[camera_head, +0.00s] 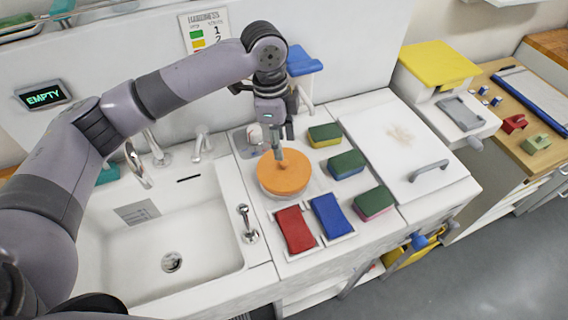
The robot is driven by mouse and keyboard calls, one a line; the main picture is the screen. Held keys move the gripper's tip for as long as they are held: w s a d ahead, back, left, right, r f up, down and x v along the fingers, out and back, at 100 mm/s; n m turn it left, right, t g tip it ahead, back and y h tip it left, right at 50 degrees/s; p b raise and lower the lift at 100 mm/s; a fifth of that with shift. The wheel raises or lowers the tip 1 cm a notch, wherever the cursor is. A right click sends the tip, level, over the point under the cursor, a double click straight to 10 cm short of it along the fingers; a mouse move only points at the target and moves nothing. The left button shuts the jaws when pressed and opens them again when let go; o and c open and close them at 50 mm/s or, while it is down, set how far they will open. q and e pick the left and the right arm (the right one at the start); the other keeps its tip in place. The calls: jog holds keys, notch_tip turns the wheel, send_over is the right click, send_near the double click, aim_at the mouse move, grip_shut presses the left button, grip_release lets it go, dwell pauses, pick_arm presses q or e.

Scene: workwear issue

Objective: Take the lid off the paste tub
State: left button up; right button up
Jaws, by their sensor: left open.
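The paste tub is the round thing on the white counter right of the sink, and its orange lid (284,176) is on it. The lid hides most of the tub below; only a pale rim shows at its lower edge. My left gripper (279,150) points down over the back part of the lid, with its fingertips at or just above the lid's top. I cannot tell whether they touch it. The gripper is open and nothing shows held in it. My right gripper is not in view.
Several sponges (346,164) lie right of the tub. A red cloth (295,229) and a blue cloth (331,215) lie in front of it. A white sink (172,235) with taps is at the left. A white panel with a handle (428,168) is at the right.

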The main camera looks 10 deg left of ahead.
aim_at(284, 162)
pick_arm(q)
jog(key=shift+d+f, duration=0.1)
jog(key=shift+f, duration=0.6)
notch_tip(284, 162, down, 5)
jog(key=shift+d+r+p, duration=0.1)
jog(key=shift+p, duration=1.1)
jog(key=shift+f, duration=0.25)
jog(key=shift+c, duration=0.3)
grip_shut()
